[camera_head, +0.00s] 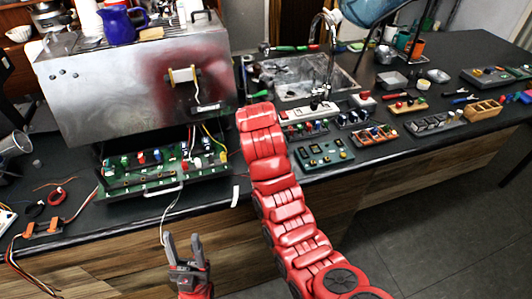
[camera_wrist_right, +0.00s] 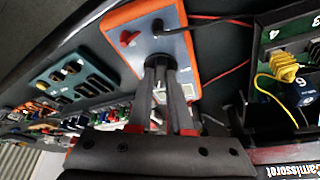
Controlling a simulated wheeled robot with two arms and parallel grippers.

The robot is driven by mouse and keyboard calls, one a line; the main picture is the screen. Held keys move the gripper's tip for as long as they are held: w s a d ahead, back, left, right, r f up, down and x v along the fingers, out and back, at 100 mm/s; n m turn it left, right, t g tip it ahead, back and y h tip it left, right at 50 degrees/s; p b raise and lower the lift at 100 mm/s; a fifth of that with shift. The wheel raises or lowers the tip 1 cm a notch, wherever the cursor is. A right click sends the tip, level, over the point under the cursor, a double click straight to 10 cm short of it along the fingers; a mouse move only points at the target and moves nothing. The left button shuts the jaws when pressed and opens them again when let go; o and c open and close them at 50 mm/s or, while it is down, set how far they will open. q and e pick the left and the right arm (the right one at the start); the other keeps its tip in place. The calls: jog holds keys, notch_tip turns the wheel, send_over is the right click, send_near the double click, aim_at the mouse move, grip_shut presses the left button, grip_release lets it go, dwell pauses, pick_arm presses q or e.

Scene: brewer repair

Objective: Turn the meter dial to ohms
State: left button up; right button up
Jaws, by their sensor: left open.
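The meter is a blue-grey box with an orange rim (camera_wrist_right: 119,20) in the right wrist view. It carries a red knob (camera_wrist_right: 129,38) and a black round dial (camera_wrist_right: 160,56). My right gripper (camera_wrist_right: 161,68) has its narrow-set fingertips at the dial, one on each side, and seems to be closed on it. The fingers hide part of the dial, and I cannot read its setting. In the head view my red right arm covers the meter and the right gripper. My left gripper (camera_head: 185,243) is open and empty in front of the counter.
The metal brewer (camera_head: 120,90) stands over a green circuit board (camera_head: 165,172) on the dark counter, left of my right arm. A teal panel (camera_head: 321,153) and several component boards lie to the right. In the right wrist view, a numbered terminal box (camera_wrist_right: 290,60) with yellow wires is beside the meter.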

jog(key=o, duration=0.4)
jog(key=p+v, duration=0.6)
jog(key=p, duration=0.1)
jog(key=shift+r, duration=0.3)
jog(key=shift+p+v, duration=2.15)
jog(key=shift+v, duration=3.3)
jog(key=shift+f, duration=0.15)
